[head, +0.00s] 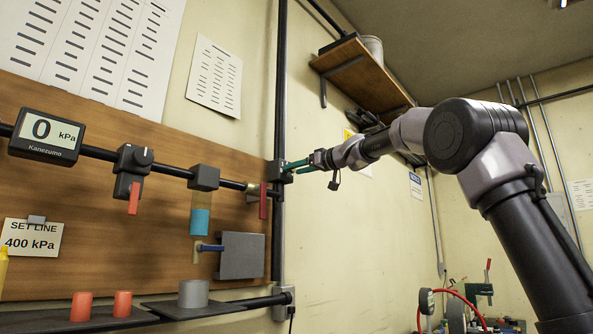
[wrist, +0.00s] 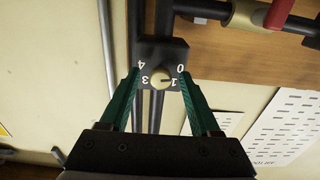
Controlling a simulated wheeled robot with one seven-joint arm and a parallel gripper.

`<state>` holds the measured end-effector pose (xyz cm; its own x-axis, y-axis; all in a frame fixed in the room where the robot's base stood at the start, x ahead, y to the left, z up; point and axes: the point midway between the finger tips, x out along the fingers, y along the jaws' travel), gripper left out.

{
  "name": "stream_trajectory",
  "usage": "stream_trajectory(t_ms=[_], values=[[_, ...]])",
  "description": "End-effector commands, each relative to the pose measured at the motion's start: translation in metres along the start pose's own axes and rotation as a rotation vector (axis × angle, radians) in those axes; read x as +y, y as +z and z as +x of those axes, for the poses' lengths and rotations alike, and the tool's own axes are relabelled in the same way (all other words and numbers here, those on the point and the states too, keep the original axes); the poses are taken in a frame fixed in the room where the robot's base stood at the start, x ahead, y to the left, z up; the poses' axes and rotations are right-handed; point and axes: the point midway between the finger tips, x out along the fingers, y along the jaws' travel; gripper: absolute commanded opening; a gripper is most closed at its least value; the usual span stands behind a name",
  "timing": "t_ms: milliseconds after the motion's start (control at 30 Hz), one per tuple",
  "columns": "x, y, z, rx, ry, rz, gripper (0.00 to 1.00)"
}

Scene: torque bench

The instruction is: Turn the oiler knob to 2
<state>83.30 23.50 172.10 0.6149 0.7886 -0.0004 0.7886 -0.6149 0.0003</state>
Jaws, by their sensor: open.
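The oiler knob (wrist: 157,80) is a small cream round knob on a dark block, seen in the wrist view. White numerals 0, 1, 3 and 4 show around it, upside down in this view; I cannot see the 2. A short dark mark on the knob appears to point toward the 1. My gripper (wrist: 159,76) is open, with one teal finger on each side of the knob and visible gaps between. In the head view, my gripper (head: 288,168) reaches the dark block (head: 277,172) on the vertical pipe; the knob cannot be made out there.
A gauge reading 0 kPa (head: 43,134), a regulator with a red handle (head: 133,198), a blue-filled bowl (head: 200,221) and a red lever (head: 263,200) line the pipe to the left. Red cups (head: 122,304) stand on a low shelf. A wooden shelf (head: 360,68) hangs above.

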Motion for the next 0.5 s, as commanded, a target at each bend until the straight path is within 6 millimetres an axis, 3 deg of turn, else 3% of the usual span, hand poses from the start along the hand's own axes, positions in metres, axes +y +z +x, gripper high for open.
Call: stream_trajectory(t_ms=[300, 333, 500], values=[[-0.0001, -0.0001, 0.004, 0.0, 0.0, 0.0, 0.64], [-0.0001, -0.0001, 0.004, 0.0, 0.0, 0.001, 0.6], [-0.0001, -0.0001, 0.0038, 0.0, 0.0, 0.0, 0.0]])
